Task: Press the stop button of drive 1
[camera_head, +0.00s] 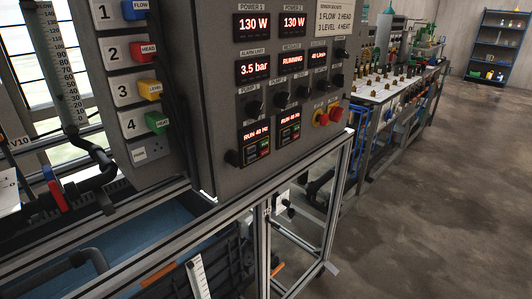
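Two small black drive units sit low on the grey control cabinet. The left one, probably drive 1 (255,147), has a lit red display reading about "RUN 40 Hz" and small coloured keys below it. Its stop button is too small to make out surely. The right unit (289,129) looks alike and also shows a running display. Neither of my grippers is in view, and nothing of mine covers the drive units.
Several black knobs (254,107) sit above the drives, and a red mushroom button (323,119) is at their right. A metal frame (300,165) and a blue tank (130,240) lie below the cabinet. The floor (430,210) at right is clear.

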